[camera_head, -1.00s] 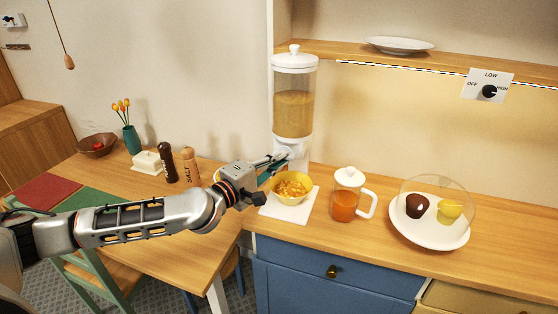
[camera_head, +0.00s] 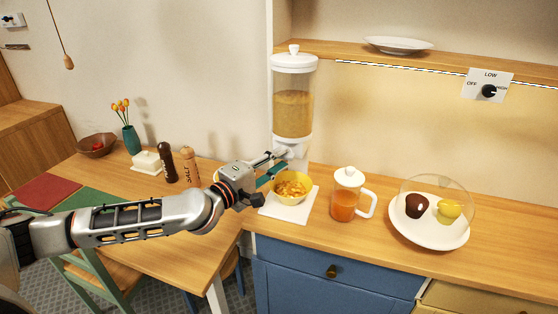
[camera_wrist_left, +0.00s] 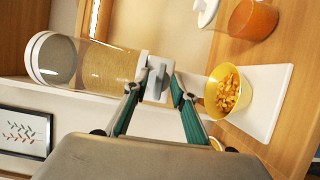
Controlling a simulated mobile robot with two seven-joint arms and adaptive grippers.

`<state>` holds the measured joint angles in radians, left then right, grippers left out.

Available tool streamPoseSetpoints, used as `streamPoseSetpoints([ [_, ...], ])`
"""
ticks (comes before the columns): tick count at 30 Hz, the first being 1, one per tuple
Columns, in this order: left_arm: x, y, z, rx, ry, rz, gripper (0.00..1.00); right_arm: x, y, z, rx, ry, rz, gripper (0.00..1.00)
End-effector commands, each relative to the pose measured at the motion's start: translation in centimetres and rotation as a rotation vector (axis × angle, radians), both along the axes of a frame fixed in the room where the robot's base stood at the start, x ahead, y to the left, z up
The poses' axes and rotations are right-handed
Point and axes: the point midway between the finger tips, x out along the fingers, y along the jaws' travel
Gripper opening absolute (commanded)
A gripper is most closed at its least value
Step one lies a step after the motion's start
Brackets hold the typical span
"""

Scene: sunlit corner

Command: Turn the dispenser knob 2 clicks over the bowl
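The dispenser (camera_head: 294,110) is a clear cylinder with a white lid and grainy tan contents, standing on the counter at the back. Its grey knob (camera_wrist_left: 157,81) shows in the left wrist view at the dispenser's white lower end. The yellow bowl (camera_head: 291,197) holds orange-brown flakes and sits below the outlet; it also shows in the left wrist view (camera_wrist_left: 213,93). My left gripper (camera_head: 281,160) is at the knob. In the left wrist view its fingertips (camera_wrist_left: 157,84) stand on either side of the knob, apart, with gaps visible. My right gripper is out of view.
The bowl stands on a white mat (camera_head: 274,211). Salt (camera_head: 190,167) and pepper (camera_head: 167,163) mills stand left, behind my arm. A shelf (camera_head: 390,57) runs above.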

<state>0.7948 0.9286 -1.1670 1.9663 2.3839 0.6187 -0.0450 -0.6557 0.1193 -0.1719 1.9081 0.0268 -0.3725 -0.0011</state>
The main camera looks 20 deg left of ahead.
Motion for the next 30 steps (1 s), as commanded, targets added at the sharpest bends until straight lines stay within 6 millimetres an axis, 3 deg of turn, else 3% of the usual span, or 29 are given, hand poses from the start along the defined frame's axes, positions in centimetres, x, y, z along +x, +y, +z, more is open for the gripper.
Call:
streamPoseSetpoints([
  [12, -7.0, 3.3, -0.2, 0.003, 0.004, 0.001, 0.26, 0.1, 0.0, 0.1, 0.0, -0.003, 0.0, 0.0],
  [18, -9.6, 4.4, -0.2, 0.003, 0.003, 0.001, 0.26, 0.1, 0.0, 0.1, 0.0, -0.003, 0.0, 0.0],
  [30, -10.5, 4.8, 0.0, 0.0, 0.001, 0.0, 0.26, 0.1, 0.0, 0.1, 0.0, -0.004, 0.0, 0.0],
])
